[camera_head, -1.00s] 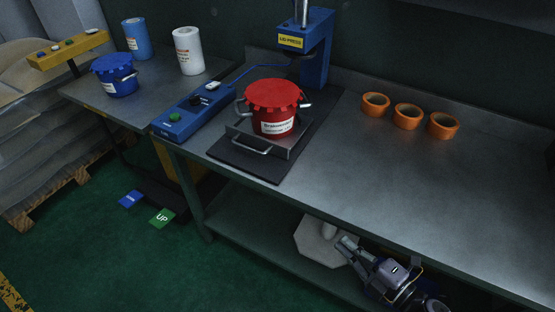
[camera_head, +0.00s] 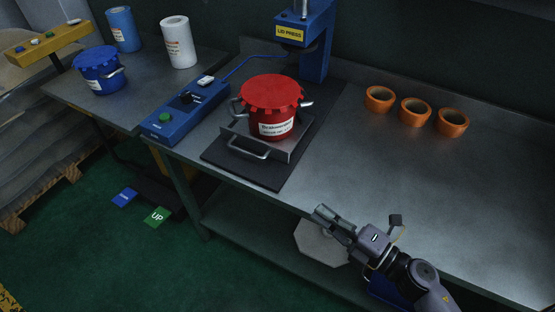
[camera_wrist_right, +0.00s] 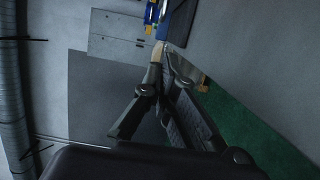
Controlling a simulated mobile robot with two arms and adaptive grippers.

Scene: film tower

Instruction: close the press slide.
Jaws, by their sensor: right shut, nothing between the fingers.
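The press slide (camera_head: 294,152) is a grey metal tray with a bar handle (camera_head: 247,149) at its front. It sits forward of the blue lid press (camera_head: 317,62) on a dark mat. A red pot (camera_head: 272,110) with a red lid and side handles stands on the slide, in front of the press head. My right gripper (camera_head: 329,217) is shut and empty. It is at the bench's front edge, to the right of the slide handle and apart from it. Its shut fingers also show in the right wrist view (camera_wrist_right: 158,62). My left gripper is not in view.
A blue control box (camera_head: 186,110) stands left of the slide. Three orange rings (camera_head: 414,112) lie at the back right. A blue pot (camera_head: 98,75), a white canister (camera_head: 178,42) and a blue canister (camera_head: 122,30) stand on the left table. The bench's right part is clear.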

